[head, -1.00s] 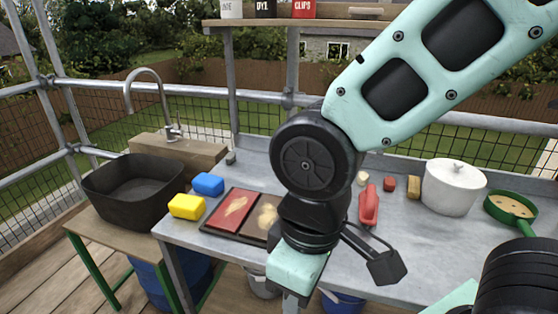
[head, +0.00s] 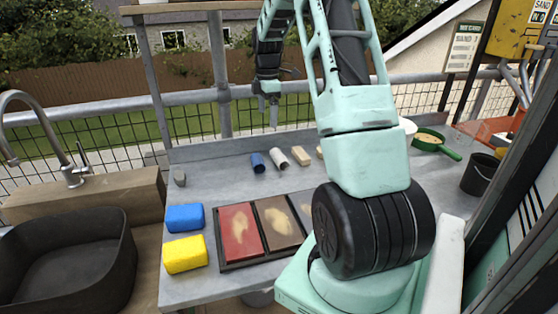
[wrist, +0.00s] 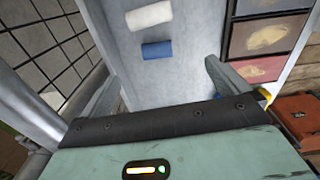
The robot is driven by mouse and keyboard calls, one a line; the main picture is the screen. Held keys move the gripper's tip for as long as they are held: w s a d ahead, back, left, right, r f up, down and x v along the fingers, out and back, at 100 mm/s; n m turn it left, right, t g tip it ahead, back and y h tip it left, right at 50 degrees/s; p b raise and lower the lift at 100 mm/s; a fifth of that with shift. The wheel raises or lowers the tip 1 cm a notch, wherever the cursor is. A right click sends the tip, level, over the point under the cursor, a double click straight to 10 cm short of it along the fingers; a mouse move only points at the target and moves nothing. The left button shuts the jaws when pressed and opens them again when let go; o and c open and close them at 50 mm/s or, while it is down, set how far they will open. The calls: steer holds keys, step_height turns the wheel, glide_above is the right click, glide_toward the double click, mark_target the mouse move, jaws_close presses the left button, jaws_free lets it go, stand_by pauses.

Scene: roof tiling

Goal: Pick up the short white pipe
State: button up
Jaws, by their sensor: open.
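The short white pipe (head: 279,158) lies on the grey worktop toward its back edge, beside a short blue pipe (head: 257,162). In the wrist view the white pipe (wrist: 148,15) lies ahead of my gripper, just past the blue pipe (wrist: 157,50). My gripper (head: 268,112) points down above the back of the worktop, near both pipes. In the wrist view my gripper (wrist: 162,73) has its two fingers spread wide, with nothing between them. Neither pipe is touched.
A tray (head: 222,267) with coloured panels lies in front of the pipes. Blue (head: 184,218) and yellow (head: 185,254) sponges are at the left, by the sink (head: 66,256). A pale block (head: 303,152) lies right of the white pipe. A green pan (head: 432,142) stands farther right.

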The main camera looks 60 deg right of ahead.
steer(key=s+d+f, duration=0.2)
steer(key=d, duration=0.3)
steer(key=p, duration=0.1)
glide_above(279, 154)
steer(key=f, duration=0.9)
steer(key=shift+s+d+f, duration=0.1)
steer(key=shift+s+f, duration=0.1)
steer(key=shift+s, duration=0.15)
steer(key=shift+w+f+p, duration=0.15)
steer(key=shift+f+p, duration=0.25)
steer(key=shift+f, duration=1.25)
steer(key=shift+w+f+p, duration=0.15)
steer(key=shift+f+p, duration=0.25)
steer(key=shift+f, duration=1.2)
steer(key=c, duration=0.8)
